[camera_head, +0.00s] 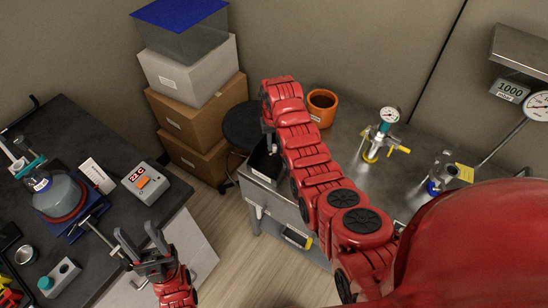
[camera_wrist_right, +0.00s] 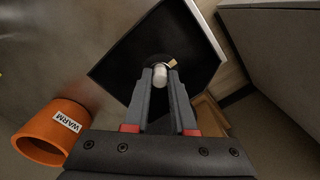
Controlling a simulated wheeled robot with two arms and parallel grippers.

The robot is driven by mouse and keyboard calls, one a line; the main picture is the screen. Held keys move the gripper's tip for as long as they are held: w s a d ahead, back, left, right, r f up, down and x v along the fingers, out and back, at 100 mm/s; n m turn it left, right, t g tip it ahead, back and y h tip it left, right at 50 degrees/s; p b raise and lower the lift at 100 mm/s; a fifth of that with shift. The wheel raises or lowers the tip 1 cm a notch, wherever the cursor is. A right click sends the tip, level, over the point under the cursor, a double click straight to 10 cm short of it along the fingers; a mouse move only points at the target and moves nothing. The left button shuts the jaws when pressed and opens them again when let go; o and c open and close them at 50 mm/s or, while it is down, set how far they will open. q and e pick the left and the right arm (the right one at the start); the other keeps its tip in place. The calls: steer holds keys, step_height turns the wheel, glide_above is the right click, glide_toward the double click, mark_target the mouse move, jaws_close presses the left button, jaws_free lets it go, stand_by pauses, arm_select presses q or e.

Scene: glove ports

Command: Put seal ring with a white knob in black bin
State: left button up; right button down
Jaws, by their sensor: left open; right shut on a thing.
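My right gripper (camera_wrist_right: 160,82) is shut on the white knob (camera_wrist_right: 160,74) of the seal ring in the right wrist view. The ring itself is dark and hard to tell from the dark floor behind it. The black bin (camera_wrist_right: 115,68) opens behind the knob, and the fingertips are over it. In the head view the black bin (camera_head: 259,164) sits at the steel table's near left corner, partly behind my right arm; the held ring is hidden there. I cannot tell whether the ring touches the bin. My left gripper (camera_head: 139,243) is open and empty near the dark bench's edge.
An orange cup (camera_head: 322,107) marked WARM stands near the bin on the steel table (camera_head: 345,150). A gauge fitting (camera_head: 382,140) and a flask (camera_head: 440,175) stand further right. A black stool (camera_head: 243,126) and stacked boxes (camera_head: 190,75) are behind. Open floor lies between the benches.

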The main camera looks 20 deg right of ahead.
mark_target(274, 150)
steer(key=shift+w+f, duration=0.15)
steer(key=shift+f, duration=1.55)
steer(key=shift+f+p, duration=0.3)
steer(key=shift+f, duration=0.15)
steer(key=shift+f+b, duration=0.75)
steer(key=shift+f, duration=0.65)
steer(key=shift+f+b, duration=0.25)
steer(key=shift+b, duration=0.05)
steer(key=c, duration=0.7)
jaws_free()
steer(key=shift+r, duration=0.1)
steer(key=shift+c, duration=0.2)
steer(key=shift+r, duration=0.15)
